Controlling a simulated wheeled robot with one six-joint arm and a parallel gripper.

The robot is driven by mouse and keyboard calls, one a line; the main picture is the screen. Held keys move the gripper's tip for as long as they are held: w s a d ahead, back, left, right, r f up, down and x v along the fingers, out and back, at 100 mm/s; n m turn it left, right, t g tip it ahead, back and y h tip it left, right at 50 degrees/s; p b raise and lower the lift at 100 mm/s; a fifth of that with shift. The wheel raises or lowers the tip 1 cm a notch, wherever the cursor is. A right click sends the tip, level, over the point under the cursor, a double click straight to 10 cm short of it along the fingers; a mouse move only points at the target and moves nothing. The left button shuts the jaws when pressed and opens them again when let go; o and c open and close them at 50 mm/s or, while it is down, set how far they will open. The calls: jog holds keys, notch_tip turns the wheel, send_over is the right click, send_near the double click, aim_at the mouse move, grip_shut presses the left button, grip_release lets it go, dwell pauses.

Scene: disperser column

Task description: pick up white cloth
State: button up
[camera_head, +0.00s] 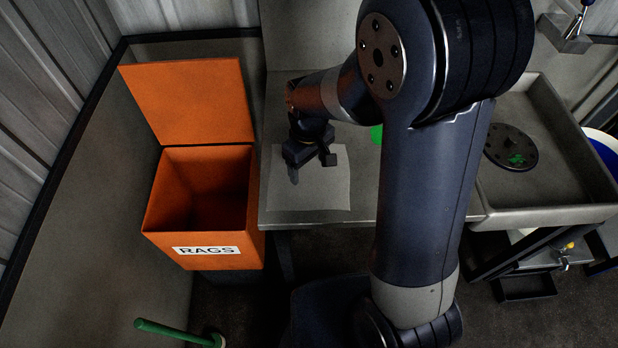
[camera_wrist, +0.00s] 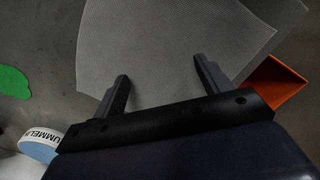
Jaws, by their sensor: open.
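The white cloth (camera_head: 325,190) looks light grey and lies flat near the front edge of the metal table. It fills the upper middle of the wrist view (camera_wrist: 165,45), with a second edge or layer showing at its right. My gripper (camera_head: 310,160) is over the cloth in the head view and hides part of it. In the wrist view my gripper (camera_wrist: 160,80) has its two fingers spread apart with the cloth between and beyond them. Nothing is held. I cannot tell whether the fingertips touch the cloth.
An open orange bin (camera_head: 205,215) labelled RAGS stands left of the table (camera_head: 290,218). A green patch (camera_wrist: 12,82) lies beside the cloth. A metal tray (camera_head: 560,195) with a dark round disc (camera_head: 511,147) is at the right. A blue-and-white round object (camera_wrist: 40,147) shows lower left.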

jog(key=shift+f, duration=0.35)
jog(key=shift+s, duration=0.1)
jog(key=c, duration=0.8)
jog(key=c, duration=0.7)
jog(key=shift+r, duration=0.1)
grip_shut()
notch_tip(320, 180, up, 12)
jog(key=p, duration=0.9)
jog(key=shift+d, duration=0.1)
